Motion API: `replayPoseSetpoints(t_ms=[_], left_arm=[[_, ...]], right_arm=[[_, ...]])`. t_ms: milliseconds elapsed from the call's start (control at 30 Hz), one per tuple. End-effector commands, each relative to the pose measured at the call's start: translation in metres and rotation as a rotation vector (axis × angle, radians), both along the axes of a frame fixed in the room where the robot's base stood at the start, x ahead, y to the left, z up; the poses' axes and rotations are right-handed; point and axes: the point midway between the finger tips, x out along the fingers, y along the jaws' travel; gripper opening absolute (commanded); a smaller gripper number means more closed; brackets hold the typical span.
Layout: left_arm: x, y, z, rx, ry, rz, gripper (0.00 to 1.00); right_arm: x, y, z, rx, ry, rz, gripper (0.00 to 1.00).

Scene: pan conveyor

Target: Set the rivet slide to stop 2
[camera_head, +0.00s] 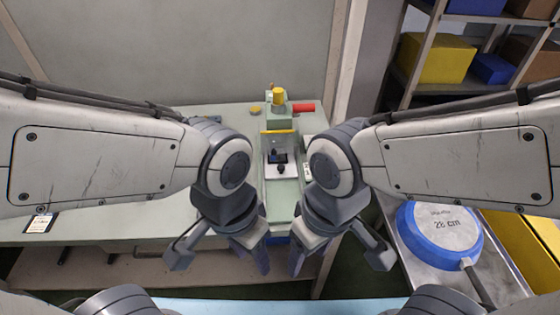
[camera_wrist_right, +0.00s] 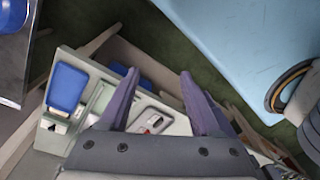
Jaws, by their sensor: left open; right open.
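A pale green machine (camera_head: 279,110) with a yellow cap (camera_head: 278,96) and a red cylinder (camera_head: 304,107) stands on the table. In front of its yellow-edged clear guard is a small dark part (camera_head: 277,157) on a white plate (camera_head: 283,172); I cannot tell whether this is the rivet slide, and no stop numbers are readable. My left gripper (camera_head: 262,262) and right gripper (camera_head: 299,264) hang at the table's front edge, nearer than the machine, both open and empty. In the right wrist view, my right gripper's (camera_wrist_right: 158,75) purple fingers stand apart, with a small panel with a red part (camera_wrist_right: 153,121) beyond them.
The green table (camera_head: 120,222) is mostly clear on the left. At right, a metal cart (camera_head: 425,265) carries a blue pan (camera_head: 440,232) marked 28 cm. Shelves with a yellow box (camera_head: 437,58) stand behind. A blue square (camera_wrist_right: 67,87) shows in the right wrist view.

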Motion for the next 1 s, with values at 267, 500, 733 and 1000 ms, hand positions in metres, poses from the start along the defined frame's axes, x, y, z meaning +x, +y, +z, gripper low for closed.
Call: replayPoseSetpoints(t_ms=[267, 500, 733, 1000], left_arm=[[0.0, 0.0, 0.0, 0.0, 0.0, 0.0, 0.5], [0.0, 0.0, 0.003, 0.0, 0.0, 0.0, 0.5], [0.0, 0.0, 0.006, 0.0, 0.0, 0.0, 0.5], [0.0, 0.0, 0.004, 0.0, 0.0, 0.0, 0.5]], right_arm=[[0.008, -0.001, -0.001, -0.006, -0.018, 0.003, 0.22], [0.132, -0.014, -0.024, -0.087, -0.319, 0.175, 0.0], [0.232, -0.006, -0.058, -0.04, -0.559, 0.532, 0.0], [0.253, 0.009, -0.082, 0.053, -0.625, 0.71, 0.0]])
